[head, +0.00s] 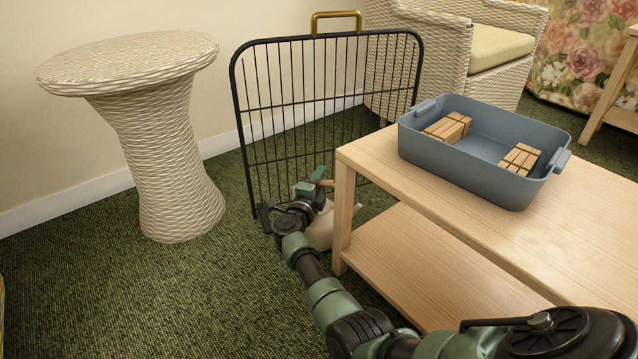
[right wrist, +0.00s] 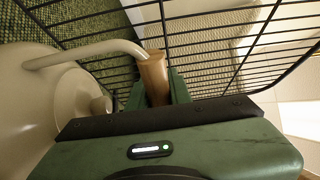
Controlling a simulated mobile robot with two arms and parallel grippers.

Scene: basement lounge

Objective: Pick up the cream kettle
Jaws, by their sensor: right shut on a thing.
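The cream kettle (head: 322,228) is low behind the near left leg of the wooden table in the head view, partly hidden by my right arm and the leg. In the right wrist view its rounded cream body (right wrist: 60,115) fills the left side, and a curved cream handle arm runs to a brown wooden grip (right wrist: 154,80). My right gripper (head: 318,182) is shut on that grip; its green fingers (right wrist: 158,92) stand on both sides of it. Whether the kettle touches the carpet is hidden. My left gripper is not in view.
A black wire screen (head: 300,110) with a brass handle stands close behind the kettle. The wooden table (head: 370,160) with a lower shelf is just right, bearing a blue-grey bin (head: 460,172) with wooden bundles. A wicker side table (head: 160,150) stands left; carpet between is clear.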

